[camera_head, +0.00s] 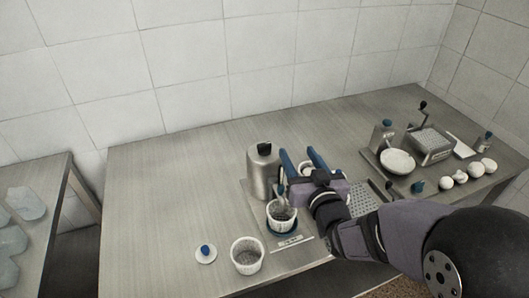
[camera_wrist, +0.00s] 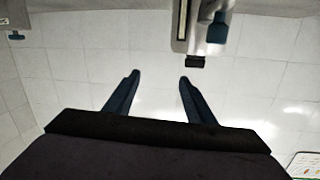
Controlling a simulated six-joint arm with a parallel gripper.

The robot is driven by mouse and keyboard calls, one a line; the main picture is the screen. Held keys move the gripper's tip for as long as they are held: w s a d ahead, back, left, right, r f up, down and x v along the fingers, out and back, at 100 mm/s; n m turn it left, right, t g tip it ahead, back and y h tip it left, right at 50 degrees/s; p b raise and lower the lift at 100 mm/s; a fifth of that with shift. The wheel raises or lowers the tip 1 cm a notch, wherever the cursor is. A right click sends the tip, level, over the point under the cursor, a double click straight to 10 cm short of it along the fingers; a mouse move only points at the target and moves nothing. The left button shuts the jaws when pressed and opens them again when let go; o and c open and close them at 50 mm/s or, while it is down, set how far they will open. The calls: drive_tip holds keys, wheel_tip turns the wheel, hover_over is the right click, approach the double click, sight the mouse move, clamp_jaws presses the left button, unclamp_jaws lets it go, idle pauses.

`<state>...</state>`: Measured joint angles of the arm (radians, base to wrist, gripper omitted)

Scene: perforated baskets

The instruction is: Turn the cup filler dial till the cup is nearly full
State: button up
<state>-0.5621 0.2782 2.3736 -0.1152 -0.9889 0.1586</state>
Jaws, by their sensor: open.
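The cup filler (camera_head: 262,180) is a metal cylinder with a black top, standing on the table left of my gripper. A white ribbed cup (camera_head: 272,222) stands in front of it on a dark blue round base. Dark contents show in the cup; their exact level is hard to tell. My gripper (camera_head: 298,154) is open, its two blue fingers apart, beside the filler and above the table. In the wrist view my gripper (camera_wrist: 158,77) has nothing between its fingertips. The dial cannot be clearly made out in the head view.
A white perforated basket (camera_head: 247,268) and a white lid with a blue knob (camera_head: 205,254) are at front left. A metal grater-like box (camera_head: 432,143), a white bowl (camera_head: 397,162) and several white round items (camera_head: 460,177) are at right. The table's left side is clear.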

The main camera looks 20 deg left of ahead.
sight(265, 148)
drive_tip(key=a, duration=0.1)
drive_tip(key=s+a+f+n+y+b, duration=0.1)
drive_tip(key=a, duration=0.1)
drive_tip(key=s+a+f+n+y, duration=0.1)
drive_tip(key=shift+s+a+f+g, duration=0.1)
drive_tip(key=shift+a+g, duration=0.2)
drive_tip(key=shift+a, duration=0.1)
drive_tip(key=shift+s+a+n, duration=0.25)
drive_tip(key=shift+a+n, duration=0.05)
drive_tip(key=shift+a, duration=0.1)
drive_tip(key=shift+x, duration=0.8)
drive_tip(key=shift+p+x, duration=1.05)
drive_tip(key=shift+x, duration=1.8)
drive_tip(key=shift+c, duration=0.6)
drive_tip(key=c, duration=0.9)
